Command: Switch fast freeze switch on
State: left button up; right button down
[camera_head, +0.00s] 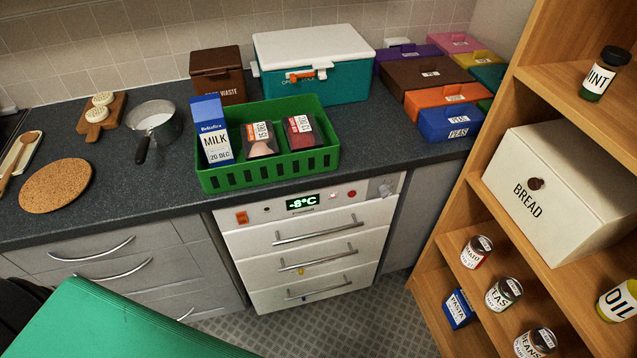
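A white freezer (262,241) with three handled drawers stands under the counter. Its top panel has a lit green display (302,202) reading -8°C. An orange switch (242,218) sits at the panel's left end, with a small dark knob or button (266,209) beside it. A red round light or button (351,193) is to the right of the display. No label is readable, so I cannot tell for certain which is the fast freeze switch, or its position. Neither of my grippers is in view.
A green basket (268,172) with milk and two packs stands on the counter above the freezer. A wooden shelf unit (427,298) stands to the right. A green flat surface (125,325) fills the lower left. The floor (385,325) before the freezer is partly clear.

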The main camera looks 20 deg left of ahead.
aim_at(242, 217)
jog(key=j+u, duration=0.15)
jog(key=u, duration=1)
